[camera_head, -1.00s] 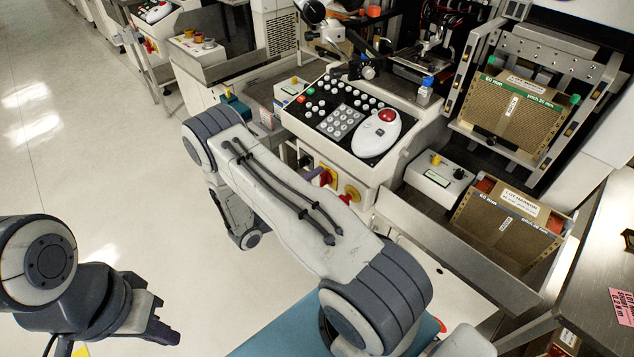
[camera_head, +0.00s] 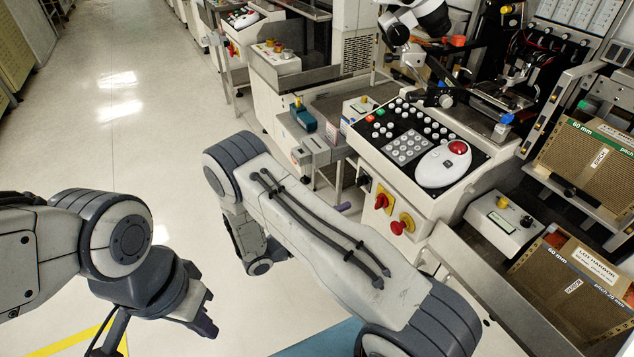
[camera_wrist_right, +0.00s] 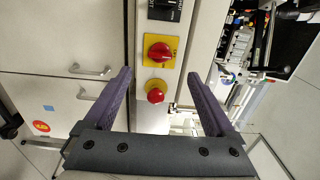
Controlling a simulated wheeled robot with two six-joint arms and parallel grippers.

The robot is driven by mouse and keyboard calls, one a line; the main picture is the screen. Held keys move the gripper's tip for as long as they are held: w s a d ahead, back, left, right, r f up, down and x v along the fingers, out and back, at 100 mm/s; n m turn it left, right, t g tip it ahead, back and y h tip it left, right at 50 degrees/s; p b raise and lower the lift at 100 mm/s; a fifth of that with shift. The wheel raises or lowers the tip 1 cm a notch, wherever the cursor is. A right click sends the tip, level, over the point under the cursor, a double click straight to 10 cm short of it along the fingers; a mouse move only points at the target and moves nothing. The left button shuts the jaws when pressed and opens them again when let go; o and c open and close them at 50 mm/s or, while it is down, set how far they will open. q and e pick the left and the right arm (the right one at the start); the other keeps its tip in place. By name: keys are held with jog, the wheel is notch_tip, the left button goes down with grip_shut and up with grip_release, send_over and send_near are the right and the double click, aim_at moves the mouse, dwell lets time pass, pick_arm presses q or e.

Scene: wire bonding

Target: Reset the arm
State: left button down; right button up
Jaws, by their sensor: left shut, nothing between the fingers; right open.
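My left gripper (camera_head: 203,316) shows at the lower left of the head view, shut and empty above the pale floor. My right arm (camera_head: 315,235) crosses the middle of the head view and hides most of its own gripper. In the right wrist view, my right gripper (camera_wrist_right: 160,78) is open, its two purple fingers wide apart with nothing between them. Beyond the fingers are a red rotary switch (camera_wrist_right: 159,52) on a yellow plate and a red knob (camera_wrist_right: 155,96) on the machine front.
A control panel (camera_head: 407,149) with a white trackball unit (camera_head: 443,166) stands beyond my right arm. Brown lot boxes (camera_head: 577,285) stand at the right. A metal rail (camera_head: 500,300) runs along the machine front. The floor at the left is clear.

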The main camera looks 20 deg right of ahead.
jog(key=s+a+r+m+y+p, duration=0.4)
jog(key=s+a+r+m+y, duration=0.5)
jog(key=r+m, duration=0.4)
jog(key=s+a+r+m+g+y+p, duration=0.1)
jog(key=s+a+r+m+y+p, duration=0.4)
jog(key=s+a+r+m+y, duration=0.5)
jog(key=s+a+r+m, duration=0.1)
jog(key=a+r+m, duration=0.3)
jog(key=m, duration=0.3)
jog(key=shift+s+a+g, duration=0.25)
jog(key=shift+s+g, duration=0.05)
jog(key=shift+s, duration=0.05)
